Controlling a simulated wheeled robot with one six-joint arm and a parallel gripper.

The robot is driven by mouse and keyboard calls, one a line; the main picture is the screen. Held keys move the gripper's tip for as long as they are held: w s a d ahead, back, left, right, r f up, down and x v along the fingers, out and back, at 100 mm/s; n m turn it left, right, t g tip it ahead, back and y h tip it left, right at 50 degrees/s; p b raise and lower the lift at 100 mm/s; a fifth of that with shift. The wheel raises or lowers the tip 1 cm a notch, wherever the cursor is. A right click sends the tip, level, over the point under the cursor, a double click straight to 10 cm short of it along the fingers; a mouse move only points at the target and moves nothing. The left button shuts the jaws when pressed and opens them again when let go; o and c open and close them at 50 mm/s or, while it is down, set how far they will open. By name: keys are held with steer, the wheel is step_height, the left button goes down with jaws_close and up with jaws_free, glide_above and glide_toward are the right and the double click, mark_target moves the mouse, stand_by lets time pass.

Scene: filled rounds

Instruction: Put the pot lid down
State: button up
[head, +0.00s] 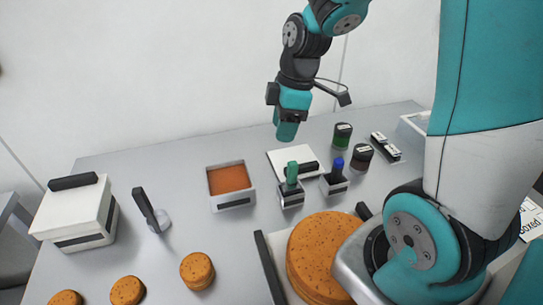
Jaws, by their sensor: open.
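A flat white square lid (284,157) with a dark bar handle (308,167) appears to lie on the grey table, behind two small holders. I take it to be the pot lid. Its front right part is partly hidden by the holders' contents. My gripper (286,132) hangs pointing down just above and behind the lid, apart from the handle. It is open and I see nothing held in it. A square white pot (231,203) with orange-brown filling stands uncovered to the left of the lid.
Small holders with a green (292,174) and a blue item (337,168) stand before the lid. Dark jars (361,158) stand right. A closed white box (85,225) stands left, near a dark-handled tool (147,210). Round brown cakes (197,271) line the front. Table between is clear.

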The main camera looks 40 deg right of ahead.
steer(key=s+a+r+m+y, duration=0.1)
steer(key=s+a+r+m, duration=0.1)
steer(key=s+a+r, duration=0.2)
steer(key=s+a+r+m+y, duration=0.1)
steer(key=s+a+r+m, duration=0.2)
steer(key=s+a, duration=0.8)
steer(key=shift+s+a+r+g, duration=0.3)
steer(key=shift+a+r+g, duration=0.1)
steer(key=shift+a, duration=0.4)
